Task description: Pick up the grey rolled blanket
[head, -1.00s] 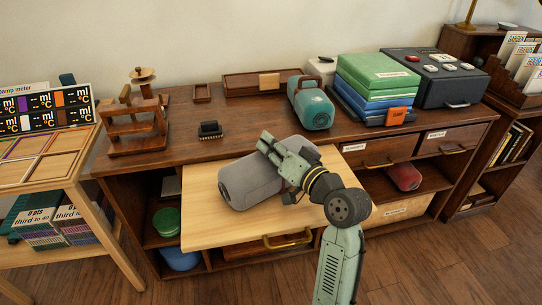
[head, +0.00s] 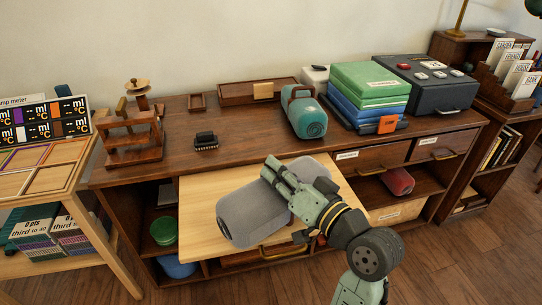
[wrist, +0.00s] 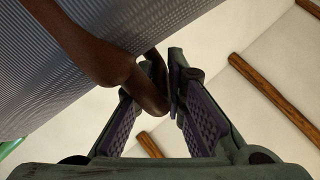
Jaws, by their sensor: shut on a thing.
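The grey rolled blanket (head: 252,213) is a thick cylinder over the pale pull-out board (head: 200,190) of the wooden cabinet. It lies at a slant, its near end toward the lower left. My gripper (head: 272,172) reaches across its right part from the lower right. In the wrist view the blanket's ribbed grey side (wrist: 55,60) fills the upper left. A brown strap-like handle (wrist: 105,52) runs from it between my fingers, and my gripper (wrist: 165,100) is shut on that handle. I cannot tell whether the blanket touches the board.
On the cabinet top stand a teal roll (head: 308,118) with a brown handle, stacked green and blue boxes (head: 372,85), a dark case (head: 425,85) and a small black brush-like object (head: 206,141). A red roll (head: 398,181) sits in a right cubby. A pale table (head: 60,170) stands left.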

